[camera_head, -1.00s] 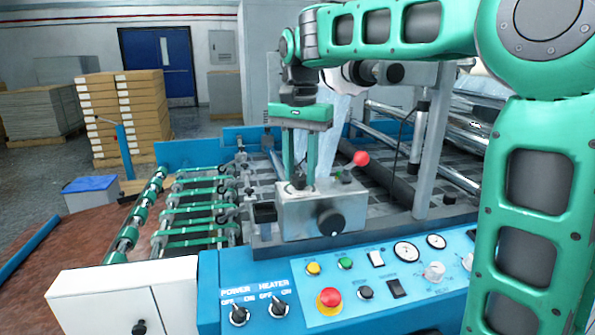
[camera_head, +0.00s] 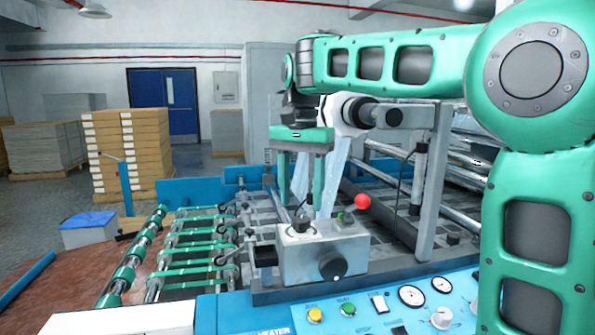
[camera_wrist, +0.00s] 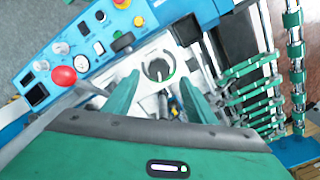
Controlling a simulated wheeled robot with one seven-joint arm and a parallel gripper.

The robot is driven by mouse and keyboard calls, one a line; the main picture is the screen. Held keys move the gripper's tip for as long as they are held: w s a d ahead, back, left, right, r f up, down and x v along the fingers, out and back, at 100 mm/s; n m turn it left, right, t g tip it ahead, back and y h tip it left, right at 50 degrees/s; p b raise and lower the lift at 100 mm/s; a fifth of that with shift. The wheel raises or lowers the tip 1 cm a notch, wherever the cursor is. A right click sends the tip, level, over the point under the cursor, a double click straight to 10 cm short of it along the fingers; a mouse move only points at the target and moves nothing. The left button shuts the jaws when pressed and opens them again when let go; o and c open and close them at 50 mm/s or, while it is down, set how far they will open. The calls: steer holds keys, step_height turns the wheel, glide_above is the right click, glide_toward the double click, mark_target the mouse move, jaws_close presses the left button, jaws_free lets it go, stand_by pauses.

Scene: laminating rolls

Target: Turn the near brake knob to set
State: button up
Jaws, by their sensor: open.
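A grey metal box (camera_head: 318,252) stands behind the blue control panel. It has a dark knob on top (camera_head: 301,226) and a black round knob on its front face (camera_head: 333,264); I cannot tell which the task means, and no set mark is readable. My gripper (camera_head: 301,205) points down over the box, open and empty, its fingertips a little above the top knob. In the wrist view the top knob (camera_wrist: 158,69) shows as a dark round shape ahead of the spread green fingers (camera_wrist: 160,98).
The blue panel (camera_head: 390,310) with buttons, gauges and switches lies in front of the box. Green-banded rollers (camera_head: 200,243) run to the left. A grey post (camera_head: 432,185) and a dark roller (camera_head: 390,215) stand close on the right.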

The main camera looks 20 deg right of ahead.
mark_target(300, 218)
step_height(300, 218, up, 6)
steer(key=shift+r, duration=0.25)
stand_by(0.5)
steer(key=shift+w, duration=0.1)
